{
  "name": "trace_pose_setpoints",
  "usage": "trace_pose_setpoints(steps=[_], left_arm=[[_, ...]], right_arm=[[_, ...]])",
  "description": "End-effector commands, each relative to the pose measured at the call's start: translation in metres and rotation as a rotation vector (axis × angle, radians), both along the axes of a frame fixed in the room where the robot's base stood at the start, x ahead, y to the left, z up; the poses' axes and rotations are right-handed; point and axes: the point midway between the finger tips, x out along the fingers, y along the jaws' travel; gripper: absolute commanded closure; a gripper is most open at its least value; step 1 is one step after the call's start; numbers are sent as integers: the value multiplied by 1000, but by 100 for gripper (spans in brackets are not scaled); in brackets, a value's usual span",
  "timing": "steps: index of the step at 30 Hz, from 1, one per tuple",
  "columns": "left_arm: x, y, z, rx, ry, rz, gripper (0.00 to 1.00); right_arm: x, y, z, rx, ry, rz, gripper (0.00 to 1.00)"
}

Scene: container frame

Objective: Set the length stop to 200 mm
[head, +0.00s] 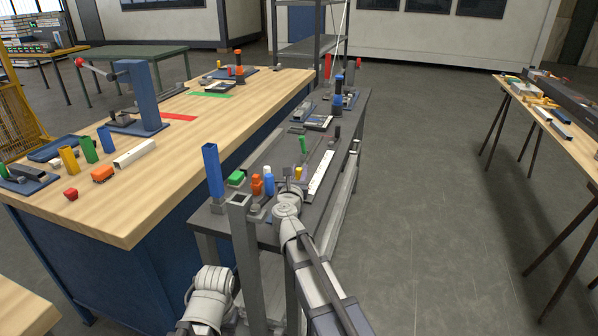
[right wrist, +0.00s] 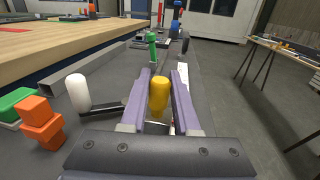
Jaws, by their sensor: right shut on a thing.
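My right gripper (head: 295,190) is at the near end of the narrow dark bench. In the right wrist view its two purple fingers (right wrist: 163,78) are closed around a yellow rounded knob (right wrist: 158,94). The yellow knob (head: 298,172) also shows just beyond the gripper in the head view. A long white strip (head: 321,172), which looks like a scale, lies along the bench to the right of the knob. Its marks are too small to read. A green-topped upright piece (head: 303,144) stands farther along; it also shows ahead in the wrist view (right wrist: 152,42). My left gripper is not in view.
A blue square tube (head: 213,170) stands upright at the bench's near left corner. Orange blocks (head: 257,184), a green block (head: 236,178) and a white-topped piece (right wrist: 77,92) lie left of my gripper. The wooden workbench (head: 200,155) is left; open floor is right.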

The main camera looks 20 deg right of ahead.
Motion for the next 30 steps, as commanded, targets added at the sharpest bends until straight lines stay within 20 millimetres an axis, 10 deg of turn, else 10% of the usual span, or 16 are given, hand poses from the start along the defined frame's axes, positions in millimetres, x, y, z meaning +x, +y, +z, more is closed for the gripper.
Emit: trace_pose_setpoints(steps=[22,30], left_arm=[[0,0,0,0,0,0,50],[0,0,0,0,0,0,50]], right_arm=[[2,-1,0,0,0,-1,100],[43,-27,0,0,0,-3,100]])
